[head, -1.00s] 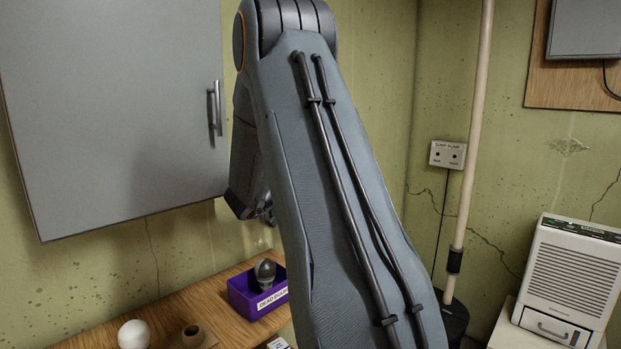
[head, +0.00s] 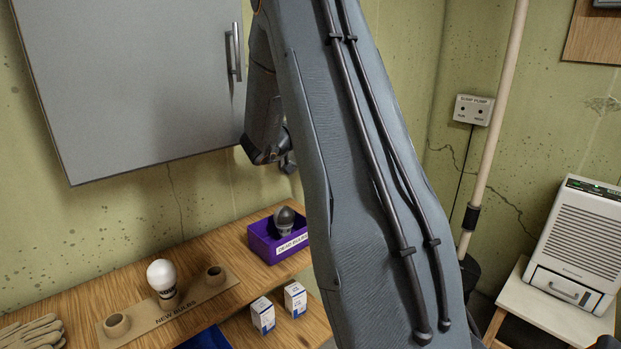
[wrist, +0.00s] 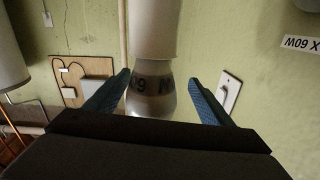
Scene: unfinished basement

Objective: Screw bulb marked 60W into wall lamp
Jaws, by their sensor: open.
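In the wrist view, a bulb (wrist: 150,103) with dark print, which appears upside down and reads as 60 and W, is between my gripper's fingers. My gripper (wrist: 160,78) is open, with one blue finger on each side of the bulb and visible space on both sides. The bulb's far end meets a white cylindrical part (wrist: 153,30), apparently the wall lamp's socket; how far it is seated cannot be told. An upside-down wall label (wrist: 302,43) ends in 60W. The head view does not show the lamp; my arm hides the gripper there.
A NEW BULBS holder (head: 135,324) bears a white bulb (head: 161,275) and two empty-looking cups. A purple dead-bulbs box (head: 263,241) holds a grey bulb (head: 284,219). Two small cartons (head: 263,313) stand nearby. A grey cabinet (head: 130,90) hangs above the bench, left of my arm.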

